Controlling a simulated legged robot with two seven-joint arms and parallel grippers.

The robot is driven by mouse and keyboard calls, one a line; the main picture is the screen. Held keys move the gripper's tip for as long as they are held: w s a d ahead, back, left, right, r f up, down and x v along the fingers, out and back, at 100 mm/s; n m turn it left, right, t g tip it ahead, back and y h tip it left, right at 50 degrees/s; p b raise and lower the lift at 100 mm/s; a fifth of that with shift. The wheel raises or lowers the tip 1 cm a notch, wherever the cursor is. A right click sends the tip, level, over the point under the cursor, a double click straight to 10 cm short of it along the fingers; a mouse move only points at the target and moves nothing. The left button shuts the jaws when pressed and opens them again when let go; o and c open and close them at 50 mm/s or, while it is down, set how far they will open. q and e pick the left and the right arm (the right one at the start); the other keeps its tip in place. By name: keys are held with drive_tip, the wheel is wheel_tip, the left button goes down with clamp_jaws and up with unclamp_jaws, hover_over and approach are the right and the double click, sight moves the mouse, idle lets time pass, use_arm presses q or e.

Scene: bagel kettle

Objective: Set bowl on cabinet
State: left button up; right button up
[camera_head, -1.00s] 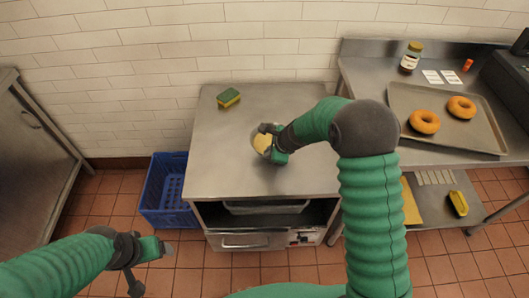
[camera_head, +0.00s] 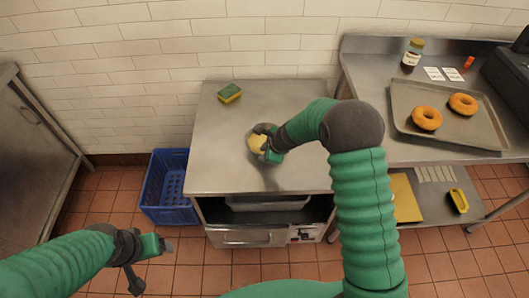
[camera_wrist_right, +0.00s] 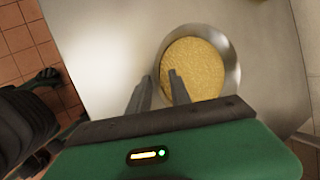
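The bowl (camera_head: 256,144), with a yellow grainy filling, is on the steel top of the cabinet (camera_head: 215,165), near its middle. In the right wrist view the bowl (camera_wrist_right: 205,62) shows its round metal rim and filling. My right gripper (camera_head: 264,143) is at the bowl. In the wrist view its two fingers (camera_wrist_right: 159,76) stand apart at the near left rim, one over the inside and one outside. A gap shows between them, so it looks open. My left gripper (camera_head: 168,246) hangs over the floor at lower left; its finger opening is too small to tell.
A green and yellow sponge (camera_head: 229,93) lies at the back of the cabinet top. A steel table on the right holds a tray (camera_head: 473,131) with two bagels and a jar (camera_head: 412,55). A blue crate (camera_head: 168,188) stands on the floor left of the cabinet.

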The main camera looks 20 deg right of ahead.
drive_tip(key=shift+s+r, duration=0.1)
drive_tip(key=shift+r, duration=0.15)
drive_tip(key=p+v, duration=0.2)
drive_tip(key=v, duration=0.9)
drive_tip(key=s+r+n+g+h+p, duration=0.1)
drive_tip(key=s+r+n, duration=0.1)
drive_tip(key=s+n, duration=0.9)
drive_tip(key=s+a+r+n+g+h+p, duration=0.1)
drive_tip(key=s+r+n+p, duration=0.1)
drive_tip(key=s+n, duration=0.9)
drive_tip(key=shift+a+r+g, duration=0.15)
drive_tip(key=shift+a+g, duration=0.1)
drive_tip(key=shift+g, duration=0.15)
